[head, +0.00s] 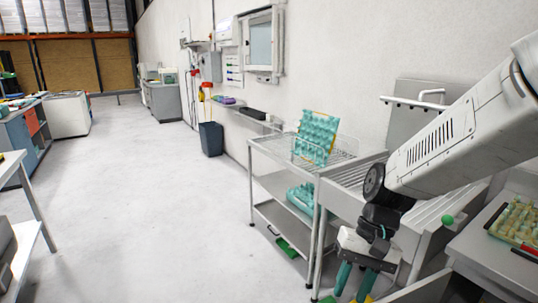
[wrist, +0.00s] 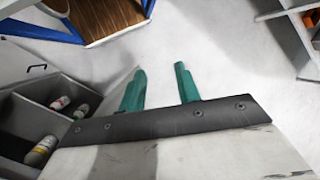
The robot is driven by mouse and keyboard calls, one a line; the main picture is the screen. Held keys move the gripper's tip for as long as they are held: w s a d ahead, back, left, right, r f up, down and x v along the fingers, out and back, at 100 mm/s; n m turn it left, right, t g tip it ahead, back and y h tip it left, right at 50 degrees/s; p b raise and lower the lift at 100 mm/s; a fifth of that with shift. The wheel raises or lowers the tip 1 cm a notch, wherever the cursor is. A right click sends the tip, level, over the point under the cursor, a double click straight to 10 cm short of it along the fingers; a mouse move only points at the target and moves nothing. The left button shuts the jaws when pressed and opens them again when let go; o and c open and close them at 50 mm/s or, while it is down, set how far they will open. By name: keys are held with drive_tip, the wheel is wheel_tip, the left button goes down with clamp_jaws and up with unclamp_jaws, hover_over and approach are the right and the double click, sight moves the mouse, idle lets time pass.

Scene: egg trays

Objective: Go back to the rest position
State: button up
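My gripper (head: 358,281) hangs at the end of my arm at the lower right of the head view, pointing down beside the metal cart and roller table. In the wrist view its two green fingers (wrist: 160,88) stand apart with nothing between them, over pale floor. Teal egg trays (head: 316,136) stand tilted on the top of the cart (head: 262,150). More teal trays (head: 300,198) lie on its lower shelf. A tray with eggs (head: 518,222) sits on a surface at the far right, apart from my gripper.
Open pale floor (head: 150,200) fills the middle and left. A dark bin (head: 211,138) stands by the wall. Workbenches line the left side. In the wrist view, a grey compartment box (wrist: 35,110) holding several bottles is at the left.

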drive_tip(key=s+d+r+n+t+h, duration=0.1)
drive_tip(key=s+d+r+t+h, duration=0.2)
drive_tip(key=s+d+r, duration=0.7)
drive_tip(key=s+r+t, duration=0.1)
drive_tip(key=s, duration=0.2)
drive_tip(key=shift+s+d+r+t+h, duration=0.15)
drive_tip(key=shift+s+r+t+h, duration=0.15)
drive_tip(key=shift+s, duration=0.1)
